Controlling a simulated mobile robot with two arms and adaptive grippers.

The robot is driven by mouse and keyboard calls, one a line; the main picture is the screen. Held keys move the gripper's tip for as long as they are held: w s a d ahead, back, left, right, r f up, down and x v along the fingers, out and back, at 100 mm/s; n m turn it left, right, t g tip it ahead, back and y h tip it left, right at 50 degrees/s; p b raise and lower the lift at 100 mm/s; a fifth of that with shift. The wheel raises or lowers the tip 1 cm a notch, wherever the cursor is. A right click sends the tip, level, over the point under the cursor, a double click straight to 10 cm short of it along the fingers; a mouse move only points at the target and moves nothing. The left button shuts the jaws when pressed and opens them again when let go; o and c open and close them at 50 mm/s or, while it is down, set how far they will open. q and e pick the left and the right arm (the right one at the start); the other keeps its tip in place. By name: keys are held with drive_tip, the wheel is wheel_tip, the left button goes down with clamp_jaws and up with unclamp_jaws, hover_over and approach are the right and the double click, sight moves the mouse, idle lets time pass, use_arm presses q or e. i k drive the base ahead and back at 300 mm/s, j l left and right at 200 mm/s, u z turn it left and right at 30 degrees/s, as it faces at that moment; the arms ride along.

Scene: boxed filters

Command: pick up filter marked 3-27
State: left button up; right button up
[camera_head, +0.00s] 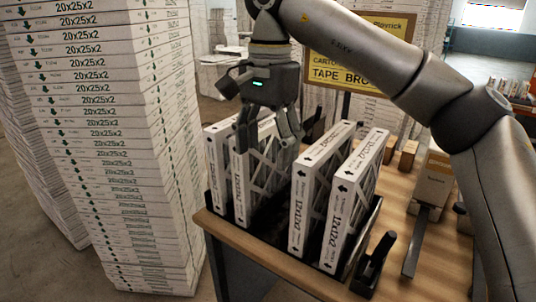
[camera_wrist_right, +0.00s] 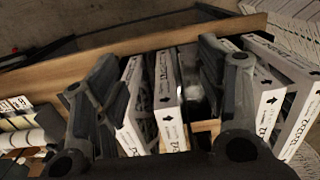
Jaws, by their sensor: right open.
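Several white boxed filters stand upright in a black rack (camera_head: 269,226) on a wooden table. The left pair is the far left filter (camera_head: 216,172) and the filter beside it (camera_head: 241,185); the right pair is a third filter (camera_head: 300,210) and the far right filter (camera_head: 335,215). Their edges read roughly 12x12x2; I cannot make out 3-27 on any. My right gripper (camera_head: 266,138) is open, pointing down at the top of the left pair. In the right wrist view, two filters (camera_wrist_right: 168,100) show between its spread fingers (camera_wrist_right: 160,85). Contact is unclear. My left gripper is out of view.
Tall stacks of 20x25x2 boxes (camera_head: 105,130) stand close on the left. A yellow sign (camera_head: 350,72) stands behind the rack. A black tape tool (camera_head: 376,262) and a brown carton (camera_head: 433,178) are on the table to the right.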

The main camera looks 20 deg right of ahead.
sight(256, 179)
drive_tip(key=i+l, duration=0.2)
drive_tip(key=i, duration=0.3)
drive_tip(key=i+l, duration=0.25)
drive_tip(key=i, duration=0.25)
